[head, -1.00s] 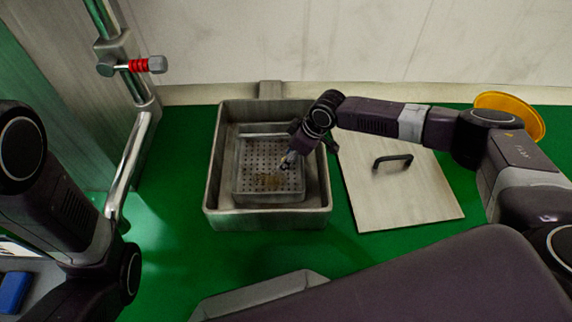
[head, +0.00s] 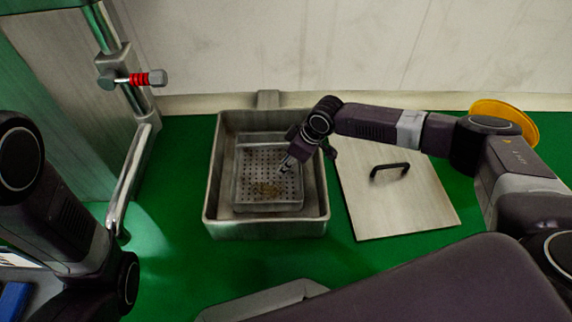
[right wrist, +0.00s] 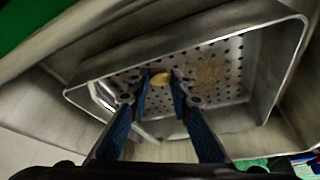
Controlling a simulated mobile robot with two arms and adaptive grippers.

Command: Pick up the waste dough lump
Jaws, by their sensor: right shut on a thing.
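The waste dough lump (right wrist: 161,78) is a small tan piece between the fingertips of my right gripper (right wrist: 160,84) in the right wrist view. The blue fingers are shut on its sides, above the perforated floor of the metal basket (right wrist: 257,90). In the head view my right gripper (head: 284,168) reaches down into the basket (head: 246,207) from the right, and I cannot make out the lump there. Whether the lump touches the floor is unclear. My left arm shows at the left of the head view, but its gripper is not in view.
The basket sits inside a larger metal tub (head: 214,215) with raised walls around my right gripper. A flat lid (head: 400,208) with a black handle (head: 390,168) lies to the right. Brown crumbs (head: 265,190) lie on the basket floor. A post with a red-ringed knob (head: 140,79) stands at left.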

